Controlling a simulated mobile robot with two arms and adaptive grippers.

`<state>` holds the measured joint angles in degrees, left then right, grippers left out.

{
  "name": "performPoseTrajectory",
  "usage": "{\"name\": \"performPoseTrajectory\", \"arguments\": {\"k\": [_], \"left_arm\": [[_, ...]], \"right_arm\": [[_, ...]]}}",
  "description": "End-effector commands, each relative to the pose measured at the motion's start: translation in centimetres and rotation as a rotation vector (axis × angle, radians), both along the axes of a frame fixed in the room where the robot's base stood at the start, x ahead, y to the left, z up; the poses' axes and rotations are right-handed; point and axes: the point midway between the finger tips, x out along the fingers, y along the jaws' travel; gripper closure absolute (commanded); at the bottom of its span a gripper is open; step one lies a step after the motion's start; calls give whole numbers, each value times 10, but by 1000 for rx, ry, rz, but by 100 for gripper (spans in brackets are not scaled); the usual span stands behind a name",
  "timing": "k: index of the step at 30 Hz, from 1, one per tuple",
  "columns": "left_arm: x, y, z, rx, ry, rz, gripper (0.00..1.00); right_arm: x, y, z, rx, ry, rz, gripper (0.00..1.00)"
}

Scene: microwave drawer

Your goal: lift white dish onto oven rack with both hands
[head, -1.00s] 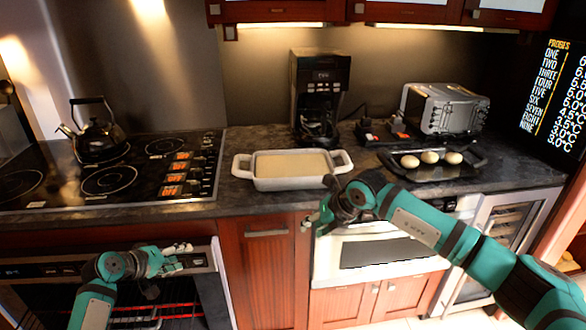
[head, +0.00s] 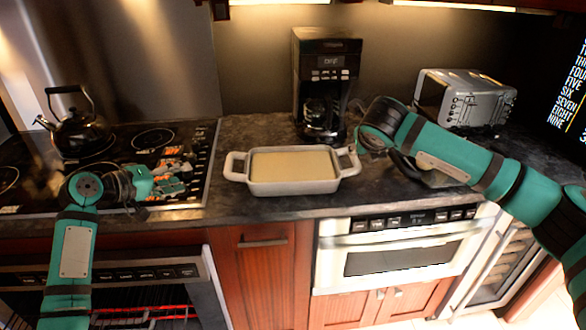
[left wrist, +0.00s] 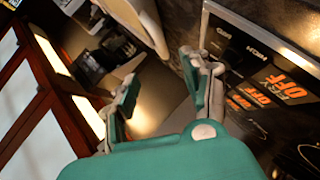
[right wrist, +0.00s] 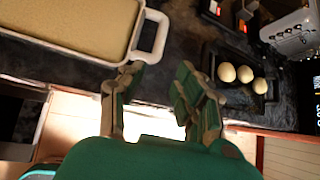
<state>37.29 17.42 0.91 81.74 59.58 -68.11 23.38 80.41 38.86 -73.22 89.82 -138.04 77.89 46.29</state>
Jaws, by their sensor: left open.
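The white dish (head: 290,187), filled with something pale yellow, sits level on the dark counter with a loop handle at each end. My left gripper (head: 178,186) is open and empty over the stove's right side, left of the dish and apart from it. It also shows open in the left wrist view (left wrist: 160,75). My right gripper (right wrist: 158,72) is open in the right wrist view, close to the dish's right handle (right wrist: 152,38), with nothing visible between its fingers. In the head view its fingers are mostly hidden. The oven rack (head: 150,311) shows red-edged in the oven at lower left.
A coffee maker (head: 325,85) stands behind the dish. A kettle (head: 75,130) is on the stove. A toaster (head: 465,103) stands at the right. A dark tray with white eggs (right wrist: 228,72) lies right of the dish. The counter in front of the dish is clear.

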Motion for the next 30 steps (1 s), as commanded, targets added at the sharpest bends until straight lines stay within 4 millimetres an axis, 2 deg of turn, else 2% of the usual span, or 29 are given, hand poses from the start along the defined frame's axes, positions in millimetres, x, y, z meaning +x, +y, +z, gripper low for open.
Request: {"name": "performPoseTrajectory", "arguments": {"k": [8, 20, 30], "left_arm": [[10, -9, -5, -4, 1, 0, 51], [63, -57, -36, -1, 3, -2, 51], [99, -87, -55, -2, 3, 0, 51]], "right_arm": [[10, -2, -11, 1, 3, -2, 67], [64, -14, -64, 1, 3, -2, 67], [100, -21, -100, 2, 3, -1, 67]]}}
